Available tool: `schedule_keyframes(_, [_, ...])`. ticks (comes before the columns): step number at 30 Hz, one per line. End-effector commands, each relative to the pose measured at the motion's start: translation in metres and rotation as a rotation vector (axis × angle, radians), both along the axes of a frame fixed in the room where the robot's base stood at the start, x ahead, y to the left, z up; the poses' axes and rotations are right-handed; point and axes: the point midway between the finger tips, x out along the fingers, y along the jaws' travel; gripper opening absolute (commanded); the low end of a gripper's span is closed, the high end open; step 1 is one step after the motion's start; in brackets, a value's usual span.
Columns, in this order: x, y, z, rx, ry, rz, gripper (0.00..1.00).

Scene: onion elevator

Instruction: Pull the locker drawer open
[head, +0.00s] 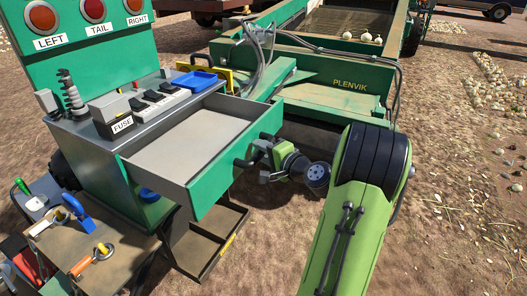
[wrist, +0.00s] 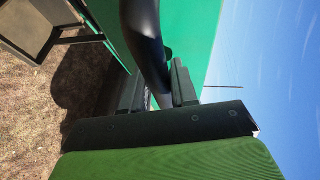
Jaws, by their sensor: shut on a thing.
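The locker drawer (head: 186,150) is pulled out of the grey and green locker in the head view, and its grey inside looks empty. Its green front also shows in the wrist view (wrist: 195,45). My gripper (head: 264,150) is at the drawer front, at the dark curved handle (head: 245,162). In the wrist view the black handle (wrist: 146,40) passes between the two fingers of my gripper (wrist: 158,92), which are shut on it. Part of the handle is hidden by the fingers.
A fuse box (head: 113,122), dark switches and a blue tray (head: 195,81) sit on the locker top. A side shelf with tools (head: 85,240) stands at the lower left. The green PLENVIK machine (head: 335,90) is close behind the drawer.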

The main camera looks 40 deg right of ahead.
Motion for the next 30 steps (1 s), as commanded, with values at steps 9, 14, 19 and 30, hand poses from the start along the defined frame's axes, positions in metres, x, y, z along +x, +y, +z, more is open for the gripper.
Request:
schedule_keyframes(9, [0.000,0.001,0.000,0.001,0.001,0.004,0.37])
schedule_keyframes(14, [0.000,0.001,0.000,0.000,0.000,0.002,0.48])
schedule_keyframes(19, [0.000,0.000,0.000,0.000,0.000,0.001,0.48])
schedule_keyframes(30, [-0.076,0.003,0.014,0.002,0.001,-0.008,0.48])
